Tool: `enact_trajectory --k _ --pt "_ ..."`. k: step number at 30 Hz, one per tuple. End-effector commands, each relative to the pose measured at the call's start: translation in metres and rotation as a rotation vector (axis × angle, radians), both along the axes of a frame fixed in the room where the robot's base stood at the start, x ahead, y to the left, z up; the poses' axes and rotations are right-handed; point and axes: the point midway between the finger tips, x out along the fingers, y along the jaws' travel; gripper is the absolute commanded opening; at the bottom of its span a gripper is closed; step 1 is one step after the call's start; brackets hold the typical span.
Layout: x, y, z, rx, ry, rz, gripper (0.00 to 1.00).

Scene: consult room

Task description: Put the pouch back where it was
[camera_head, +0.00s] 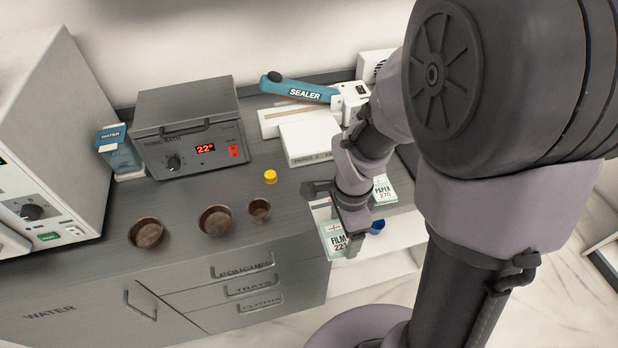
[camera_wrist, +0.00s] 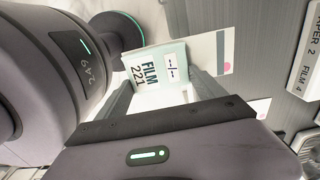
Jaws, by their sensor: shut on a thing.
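In the head view, a pale pouch labelled FILM 221 (camera_head: 332,240) hangs at my gripper (camera_head: 345,212), near the right front corner of the grey counter. In the wrist view, the same pouch (camera_wrist: 155,68) sits between the two fingers of my gripper (camera_wrist: 166,92), which is shut on it. A pale strip with a pink dot (camera_wrist: 226,65) shows beside the pouch; I cannot tell whether it belongs to it. Another pouch labelled PAPER 270 (camera_head: 384,191) lies right of my gripper, partly hidden by my arm.
Three brown bowls (camera_head: 216,219) and a yellow cap (camera_head: 270,177) stand on the counter (camera_head: 180,255). The sonic bath (camera_head: 190,130), the sealer (camera_head: 305,95) and a white box (camera_head: 302,143) stand behind. A blue round thing (camera_head: 377,226) is close right of my gripper.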

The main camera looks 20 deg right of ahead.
Motion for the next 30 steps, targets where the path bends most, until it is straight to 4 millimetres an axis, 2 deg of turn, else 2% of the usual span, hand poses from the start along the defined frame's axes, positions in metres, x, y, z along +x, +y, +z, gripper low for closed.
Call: enact_trajectory --k 2,9,13,19,22,24,30 --pt "0.012 0.004 -0.004 0.0 0.0 0.007 0.34" --pt "0.094 0.018 -0.013 0.0 0.0 0.006 0.34" --pt "0.129 0.024 -0.015 0.0 0.0 0.005 0.34" --pt "0.153 0.029 -0.017 0.001 0.001 0.005 0.34" --pt "0.15 0.028 -0.043 0.0 0.005 0.004 0.34" --pt "0.151 0.028 -0.053 0.0 0.003 0.003 0.34" --pt "0.151 0.028 -0.051 0.0 0.001 0.003 0.34"
